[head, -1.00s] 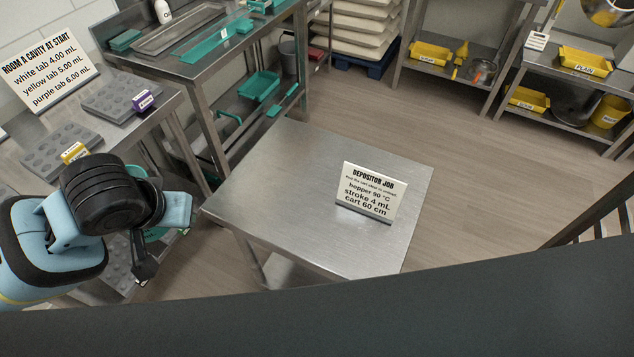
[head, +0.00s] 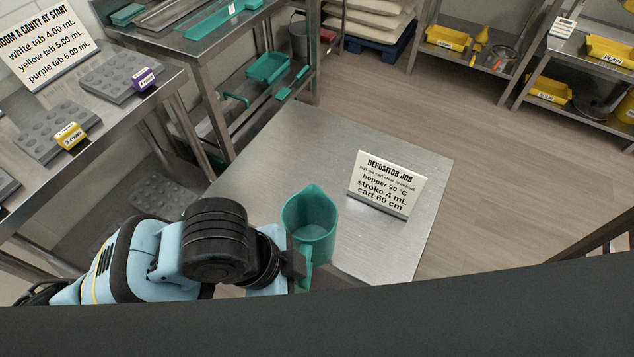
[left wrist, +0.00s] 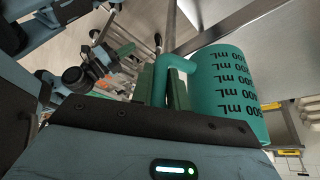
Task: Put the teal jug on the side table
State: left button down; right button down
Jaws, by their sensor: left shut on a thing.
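The teal jug (head: 312,218) is upright in the head view, over or at the near left part of the steel side table (head: 270,150). My left gripper (head: 300,272) is shut on the jug's handle. In the left wrist view the jug (left wrist: 228,95) shows mL markings, with its handle between the gripper fingers (left wrist: 165,85). I cannot tell whether the jug's base touches the table.
A "DEPOSITOR JOB" sign (head: 387,184) stands on the table to the right of the jug. The far part of the tabletop is clear. A bench with mould trays (head: 120,75) is at left, and shelves with yellow bins (head: 448,38) are at the back right.

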pick_arm(q)
jog(key=shift+w, duration=0.15)
